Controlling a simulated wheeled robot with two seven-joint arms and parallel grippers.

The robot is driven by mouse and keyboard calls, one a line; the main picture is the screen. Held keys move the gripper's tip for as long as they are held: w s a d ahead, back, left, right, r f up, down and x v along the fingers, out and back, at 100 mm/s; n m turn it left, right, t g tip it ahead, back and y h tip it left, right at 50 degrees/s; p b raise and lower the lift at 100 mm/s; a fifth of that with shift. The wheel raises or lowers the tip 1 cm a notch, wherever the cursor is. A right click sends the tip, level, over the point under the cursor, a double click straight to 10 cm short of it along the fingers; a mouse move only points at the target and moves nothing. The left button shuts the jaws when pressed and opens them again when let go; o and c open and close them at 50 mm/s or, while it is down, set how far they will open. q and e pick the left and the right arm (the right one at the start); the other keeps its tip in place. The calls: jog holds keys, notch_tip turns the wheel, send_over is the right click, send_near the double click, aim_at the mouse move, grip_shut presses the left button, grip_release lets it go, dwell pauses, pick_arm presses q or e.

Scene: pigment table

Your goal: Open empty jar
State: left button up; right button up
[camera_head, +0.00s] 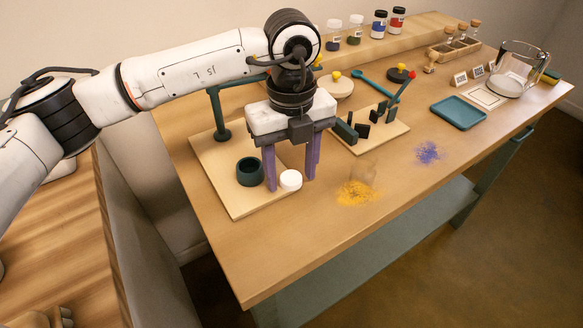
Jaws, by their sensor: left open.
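My left gripper (291,179) points down over the wooden board (237,198) at the table's left. Its purple fingers are open. A small white round lid-like piece (291,180) shows between the fingertips, low by the board's edge; I cannot tell whether they touch it. A faint clear shape (363,172), perhaps an empty glass jar, stands just behind the yellow powder, right of the gripper. It is too faint to tell whether it has a lid.
A dark green cup (250,172) stands close left of the fingers. Yellow powder (356,194) and blue powder (428,153) lie on the table. A tool board (372,134), teal tray (459,112) and glass beaker (517,68) are to the right. Capped jars (379,24) line the back shelf.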

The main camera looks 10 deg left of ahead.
aim_at(291, 178)
pick_arm(q)
notch_tip(291, 178, up, 12)
jog(key=shift+r, duration=0.15)
